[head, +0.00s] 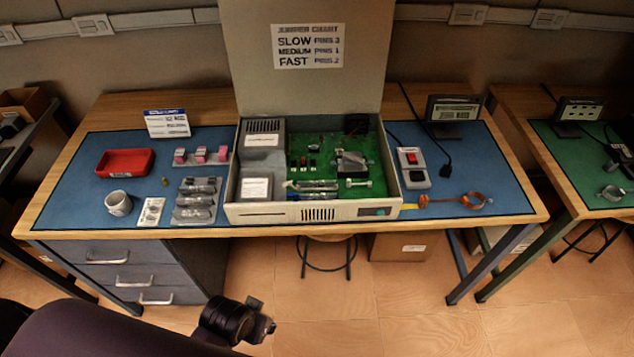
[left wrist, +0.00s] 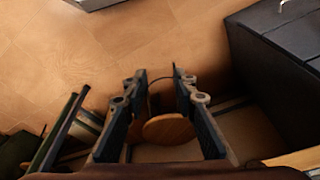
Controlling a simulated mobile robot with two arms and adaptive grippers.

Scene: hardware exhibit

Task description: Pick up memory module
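Several silvery, stick-like packages, which may be memory modules (head: 195,200), lie in a grey holder on the blue mat, left of the open computer case (head: 318,213). Long pale strips (head: 314,186) also lie inside the case at its front; I cannot tell whether these are memory modules. My left arm comes in at the bottom left, with its dark wrist end (head: 237,321) low in front of the desk, well away from these things. In the left wrist view my left gripper (left wrist: 158,78) has its fingers apart with nothing between them. My right gripper is not in view.
The raised lid (head: 305,90) stands behind the case. A stool and drawers (head: 125,270) are below.

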